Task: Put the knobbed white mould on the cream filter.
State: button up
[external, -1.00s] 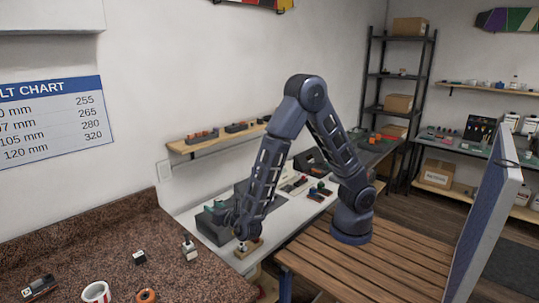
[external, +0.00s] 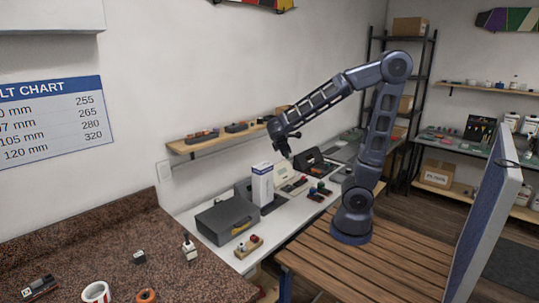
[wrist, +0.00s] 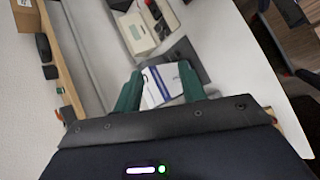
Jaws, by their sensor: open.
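My gripper (external: 285,150) is open and empty, held high above the white work table. In the wrist view its two green fingers (wrist: 160,75) are apart, with a white and blue box (wrist: 165,86) seen below and between them. A small white piece with a dark knob-like top (external: 189,250) stands on the granite counter; it may be the knobbed mould. A cream block (external: 295,184) lies on the white table behind the box and also shows in the wrist view (wrist: 133,34); I cannot tell for certain that it is the filter.
The tall white and blue box (external: 262,184) stands upright beside a dark grey case (external: 227,221). A small wooden tray (external: 249,248) with red and white pieces lies at the table's front edge. Small red and blue parts (external: 319,190) lie to the right. A wall shelf (external: 215,142) runs behind.

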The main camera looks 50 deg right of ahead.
jog(key=s+d+r+m+y, duration=0.2)
jog(key=s+d+m+y, duration=0.1)
jog(key=s+m, duration=0.3)
jog(key=s+d+r+m+y, duration=0.2)
jog(key=s+r+m+y, duration=0.1)
jog(key=s+m, duration=0.3)
jog(key=shift+s+d+t+y, duration=0.4)
jog(key=shift+s+y, duration=0.1)
jog(key=shift+y, duration=0.4)
jog(key=shift+r, duration=0.1)
